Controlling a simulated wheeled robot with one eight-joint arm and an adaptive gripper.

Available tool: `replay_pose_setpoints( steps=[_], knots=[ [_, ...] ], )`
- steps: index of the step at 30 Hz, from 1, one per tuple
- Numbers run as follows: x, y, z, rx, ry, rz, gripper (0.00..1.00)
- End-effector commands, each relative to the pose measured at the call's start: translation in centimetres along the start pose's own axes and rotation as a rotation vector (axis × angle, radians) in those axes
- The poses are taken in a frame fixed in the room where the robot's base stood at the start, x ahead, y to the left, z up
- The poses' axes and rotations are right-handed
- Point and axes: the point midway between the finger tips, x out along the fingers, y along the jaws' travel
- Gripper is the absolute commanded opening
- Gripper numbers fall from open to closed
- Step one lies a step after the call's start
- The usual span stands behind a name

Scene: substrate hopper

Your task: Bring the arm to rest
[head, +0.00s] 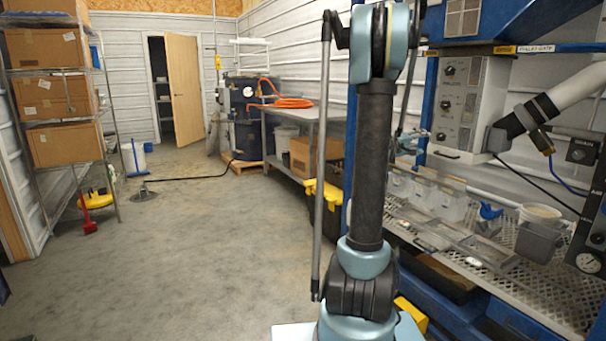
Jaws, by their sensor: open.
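My arm stands upright in the middle of the head view, its dark upper link rising from a pale blue base joint to a pale blue elbow near the top edge. A thin grey part of it comes down behind the elbow on the right. My gripper (413,140) shows small and partly hidden behind the upper link, in front of the blue-framed rack. It appears open, with nothing seen between its fingers. Whether it touches anything on the rack cannot be told.
The blue rack at right holds a grey control box (468,100), a perforated shelf (550,290), clear containers (440,198) and a beige cup (540,213). A metal bench (315,114) stands behind my arm. Shelving with cardboard boxes (62,145) is at left. The floor between is mostly clear.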

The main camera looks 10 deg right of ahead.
Motion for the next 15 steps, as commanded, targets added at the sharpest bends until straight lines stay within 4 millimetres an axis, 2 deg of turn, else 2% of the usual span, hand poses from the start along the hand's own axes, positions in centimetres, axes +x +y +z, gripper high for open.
replay_pose_setpoints(
  steps=[5,15],
  knots=[
    [-3.4,0.0,1.5,0.053,-0.038,-0.08,0.54],
    [-12.9,-2.3,6.5,0.163,-0.148,-0.336,0.54]
  ],
)
